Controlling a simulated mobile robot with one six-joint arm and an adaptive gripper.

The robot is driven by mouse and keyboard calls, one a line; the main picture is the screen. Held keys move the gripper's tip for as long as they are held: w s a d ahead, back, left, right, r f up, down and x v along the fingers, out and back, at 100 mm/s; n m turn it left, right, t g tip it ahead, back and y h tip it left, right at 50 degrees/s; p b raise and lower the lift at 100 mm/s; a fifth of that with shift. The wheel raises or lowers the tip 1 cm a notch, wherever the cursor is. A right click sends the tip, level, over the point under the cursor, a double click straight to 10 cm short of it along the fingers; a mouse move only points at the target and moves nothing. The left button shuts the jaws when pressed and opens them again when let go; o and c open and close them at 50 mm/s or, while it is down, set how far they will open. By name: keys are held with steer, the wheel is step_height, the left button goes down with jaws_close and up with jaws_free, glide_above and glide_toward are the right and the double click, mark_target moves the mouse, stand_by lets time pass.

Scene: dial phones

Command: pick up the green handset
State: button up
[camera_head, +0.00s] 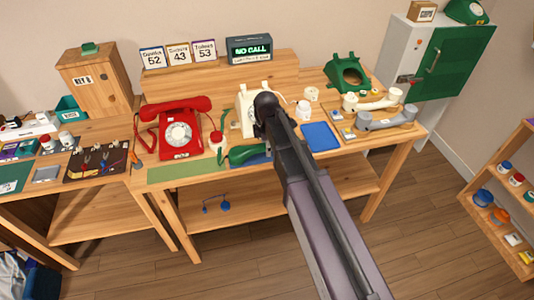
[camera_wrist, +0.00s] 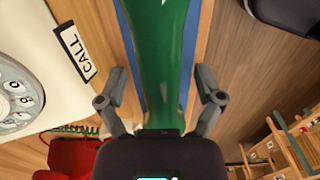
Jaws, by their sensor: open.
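The green handset (camera_head: 243,154) lies near the front edge of the middle table, beside the white phone (camera_head: 247,112). In the wrist view the green handset (camera_wrist: 162,50) runs lengthwise up the middle, over a blue strip. My gripper (camera_wrist: 162,74) is open, with one finger on each side of the handset and a gap on both sides. The near end of the handset is hidden behind the gripper's body. In the head view my arm covers part of this area, and the fingers cannot be made out.
A red phone (camera_head: 180,132) stands left of the white phone. A blue mat (camera_head: 320,136) lies to the right, near white and grey handsets (camera_head: 386,119). A green phone body (camera_head: 348,75) stands behind. A "CALL" label (camera_wrist: 75,52) is close left of my gripper.

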steer(key=shift+f+b, duration=0.35)
steer(key=shift+f, duration=0.25)
jaws_close()
stand_by(0.3)
